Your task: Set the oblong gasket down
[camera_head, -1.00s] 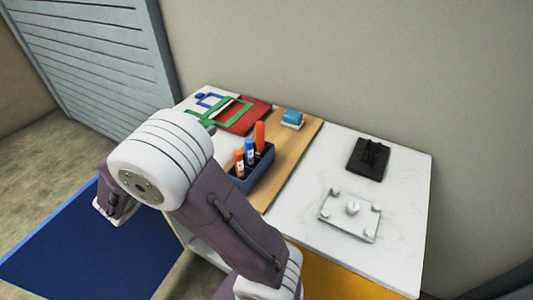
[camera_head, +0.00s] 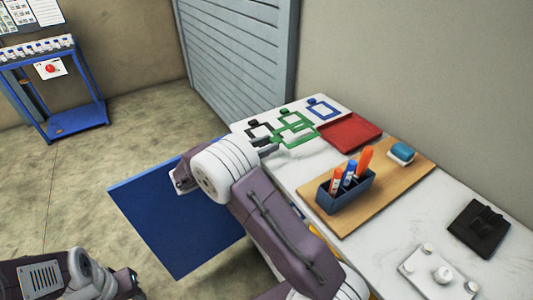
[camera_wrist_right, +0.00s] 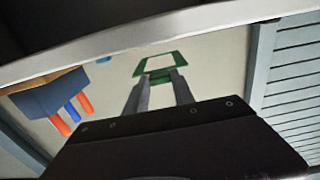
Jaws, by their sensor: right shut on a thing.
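The oblong gasket, a green rectangular frame (camera_head: 311,137), is in my right gripper (camera_head: 272,149) over the far left part of the white table. In the right wrist view the two fingers (camera_wrist_right: 160,90) are closed on the gasket's near green bar (camera_wrist_right: 159,76). In the head view its green overlaps another green shape (camera_head: 292,118) behind it. I cannot tell whether the gasket touches the surface. My left arm shows at the bottom left, with its gripper end (camera_head: 128,284) partly seen and its fingers unclear.
A black outline (camera_head: 262,136) and a blue outline (camera_head: 322,108) lie on either side of the green. A red tray (camera_head: 352,132) is to the right. A dark marker holder (camera_head: 345,195) and a blue eraser (camera_head: 402,151) stand on a wooden board (camera_head: 385,195).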

